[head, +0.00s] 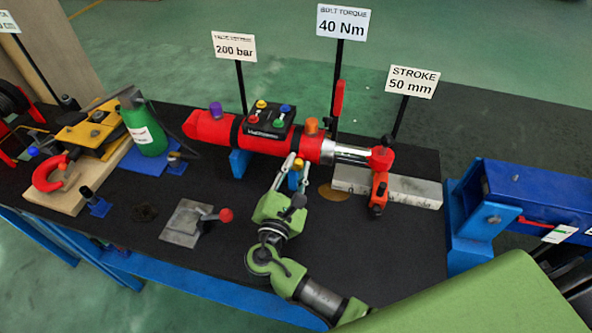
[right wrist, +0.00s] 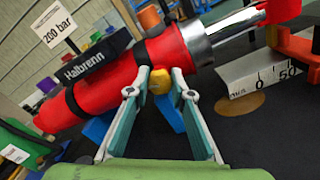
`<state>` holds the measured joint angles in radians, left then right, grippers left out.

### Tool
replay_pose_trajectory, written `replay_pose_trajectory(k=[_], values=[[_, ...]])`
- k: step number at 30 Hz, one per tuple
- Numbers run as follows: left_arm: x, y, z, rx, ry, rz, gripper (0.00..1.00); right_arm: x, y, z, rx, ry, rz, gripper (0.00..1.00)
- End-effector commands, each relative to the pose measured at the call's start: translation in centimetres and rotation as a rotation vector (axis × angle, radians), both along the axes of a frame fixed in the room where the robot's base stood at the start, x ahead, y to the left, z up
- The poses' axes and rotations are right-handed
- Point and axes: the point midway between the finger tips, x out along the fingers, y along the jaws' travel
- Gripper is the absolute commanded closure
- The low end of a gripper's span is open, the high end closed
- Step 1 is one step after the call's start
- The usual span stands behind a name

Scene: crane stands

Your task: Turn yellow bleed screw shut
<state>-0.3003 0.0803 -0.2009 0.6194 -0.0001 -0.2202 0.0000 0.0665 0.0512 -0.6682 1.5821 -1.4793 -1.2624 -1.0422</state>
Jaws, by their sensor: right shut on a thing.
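The red hydraulic cylinder (head: 212,129) lies on the dark bench, on blue supports, with its chrome rod to the right. The yellow bleed screw (head: 298,164) is on the cylinder's near side; it also shows in the right wrist view (right wrist: 160,80). My right gripper (head: 297,167) reaches up from the front, its fingers on either side of the yellow screw and shut on it. In the right wrist view the fingertips (right wrist: 157,88) flank the screw's yellow head. The screw's shank is hidden. My left gripper is not in view.
A black block with coloured knobs (head: 268,122) sits on the cylinder. A scale plate (head: 410,190) lies under the rod. A lever with a red knob (head: 225,215) stands left of my arm. A green bottle (head: 146,130) and a red shackle (head: 50,172) are further left.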

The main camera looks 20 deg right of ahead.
Motion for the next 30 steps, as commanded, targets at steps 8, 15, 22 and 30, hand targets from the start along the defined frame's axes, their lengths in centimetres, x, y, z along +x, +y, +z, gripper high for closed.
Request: replay_pose_trajectory(k=[8, 15, 22, 30], values=[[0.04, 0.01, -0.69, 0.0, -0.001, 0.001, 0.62, -0.01, -0.04, -0.04, 0.066, -0.045, -0.001, 1.0], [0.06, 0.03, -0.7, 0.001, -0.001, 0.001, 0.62, -0.02, -0.04, 0.03, 0.075, -0.051, 0.0, 1.0], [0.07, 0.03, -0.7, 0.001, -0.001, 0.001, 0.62, -0.01, -0.05, 0.03, 0.074, -0.051, -0.001, 0.74], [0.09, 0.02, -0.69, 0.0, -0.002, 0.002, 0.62, 0.0, -0.04, 0.02, 0.075, -0.05, 0.0, 0.62]])
